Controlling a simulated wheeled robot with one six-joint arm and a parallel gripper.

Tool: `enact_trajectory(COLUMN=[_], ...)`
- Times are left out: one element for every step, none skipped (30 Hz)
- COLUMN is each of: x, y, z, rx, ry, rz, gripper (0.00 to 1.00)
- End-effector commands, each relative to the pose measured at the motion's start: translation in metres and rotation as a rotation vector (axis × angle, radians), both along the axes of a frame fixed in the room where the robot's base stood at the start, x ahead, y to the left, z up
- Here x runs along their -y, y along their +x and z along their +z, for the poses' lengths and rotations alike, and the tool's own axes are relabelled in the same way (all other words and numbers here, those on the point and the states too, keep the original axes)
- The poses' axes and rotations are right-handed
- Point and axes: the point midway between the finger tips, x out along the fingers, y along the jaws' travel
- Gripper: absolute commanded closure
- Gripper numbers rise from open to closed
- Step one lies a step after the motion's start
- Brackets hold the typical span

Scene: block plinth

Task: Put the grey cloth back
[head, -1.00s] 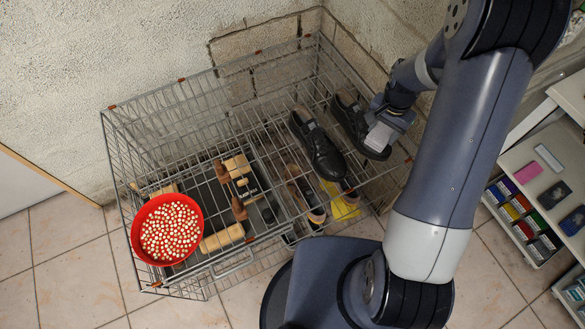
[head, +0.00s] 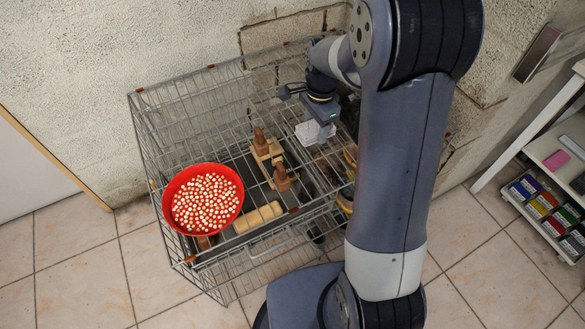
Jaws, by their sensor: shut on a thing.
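My gripper (head: 318,120) is over the right part of the wire basket (head: 166,172), left of my arm. It is shut on a pale folded piece that looks like the grey cloth (head: 311,134). The cloth hangs just below the jaws, and I cannot tell whether it touches anything beneath. The fingertips are partly hidden by the wrist and cloth. My arm hides much of the basket's right side.
A red bowl of small pale round pieces (head: 202,199) sits at the basket's left front. Wooden tools with brown knobs (head: 270,160) lie in the middle. A shelf unit with small coloured boxes (head: 540,205) stands at right. Walls close the back.

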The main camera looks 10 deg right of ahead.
Motion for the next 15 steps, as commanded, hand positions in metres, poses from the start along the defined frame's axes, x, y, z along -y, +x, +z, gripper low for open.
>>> enact_trajectory(x=[0.0, 0.0, 0.0, 0.0, 0.0, 0.0, 0.0, 0.0, 0.0, 0.0, 0.0, 0.0, 0.0, 0.0, 0.0], y=[-0.001, -0.001, -0.001, -0.002, -0.001, -0.001, -0.001, -0.001, -0.001, -0.001, -0.001, -0.001, -0.001, -0.001, -0.001], z=[-0.008, -0.014, -0.021, -0.027, -0.033, -0.04, -0.045, -0.049, -0.054, -0.056, -0.059, -0.061, -0.063, -0.065, -0.069], rx=[-0.005, -0.006, -0.007, -0.007, -0.007, -0.006, -0.006, -0.006, -0.005, -0.005, -0.005, -0.004, -0.003, -0.003, -0.004], ry=[0.001, 0.0, 0.001, 0.001, 0.001, 0.0, 0.0, 0.0, 0.001, 0.001, 0.001, 0.001, 0.0, 0.0, 0.001], rz=[-0.006, -0.008, -0.009, -0.009, -0.008, -0.008, -0.007, -0.007, -0.007, -0.007, -0.006, -0.006, -0.006, -0.006, -0.006], gripper=[0.74, 0.74, 0.74, 0.74, 0.74, 0.74, 0.74, 0.74, 0.74, 0.74, 0.74, 0.74, 0.74, 0.74, 0.74])
